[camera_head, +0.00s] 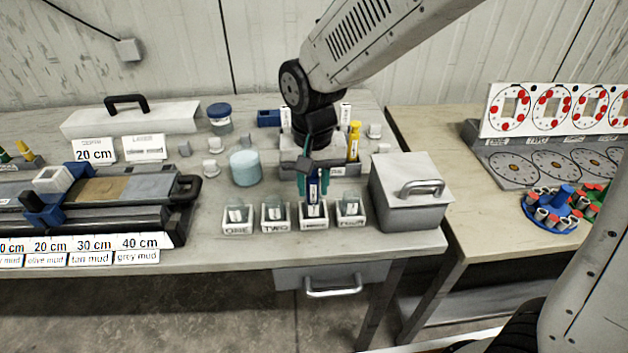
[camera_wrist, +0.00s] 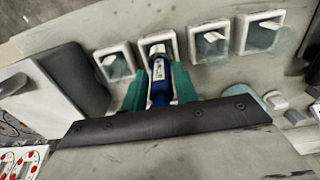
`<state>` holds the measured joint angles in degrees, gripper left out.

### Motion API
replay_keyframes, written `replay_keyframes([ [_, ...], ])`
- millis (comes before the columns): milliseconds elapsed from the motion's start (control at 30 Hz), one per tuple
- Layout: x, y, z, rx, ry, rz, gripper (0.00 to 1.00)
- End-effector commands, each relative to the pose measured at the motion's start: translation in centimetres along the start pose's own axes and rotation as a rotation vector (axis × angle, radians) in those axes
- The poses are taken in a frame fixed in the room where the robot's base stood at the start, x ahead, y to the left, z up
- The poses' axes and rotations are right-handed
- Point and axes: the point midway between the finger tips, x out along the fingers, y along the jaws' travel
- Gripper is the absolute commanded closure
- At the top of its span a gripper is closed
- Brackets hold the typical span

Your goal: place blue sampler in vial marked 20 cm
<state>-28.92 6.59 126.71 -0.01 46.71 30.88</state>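The blue sampler (camera_head: 313,186) is upright between the teal fingers of my gripper (camera_head: 313,188), with its white label showing. The wrist view shows the fingers (camera_wrist: 160,88) closed on both sides of the sampler (camera_wrist: 160,93). Vials stand in white square holders in a row: ONE (camera_head: 237,221), TWO (camera_head: 275,222), a third (camera_head: 314,223) and a fourth (camera_head: 349,220). The sampler's lower end is at or just above the third vial; whether it is inside, I cannot tell. The small tags on the vials are too blurred to read for 20 cm.
A grey lidded box (camera_head: 410,200) stands close right of the vials. A yellow sampler (camera_head: 354,141) stands in the rack behind my gripper. A teal jar (camera_head: 244,168) is to the left.

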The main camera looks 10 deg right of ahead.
Motion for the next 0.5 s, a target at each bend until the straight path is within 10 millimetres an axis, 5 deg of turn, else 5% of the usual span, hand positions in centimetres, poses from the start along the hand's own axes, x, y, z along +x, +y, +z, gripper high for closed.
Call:
replay_keyframes([
  [333,-0.2,0.0,0.0,0.0,0.001,0.0,0.57],
  [500,-1.9,0.0,-0.1,0.0,0.003,-0.002,0.57],
])
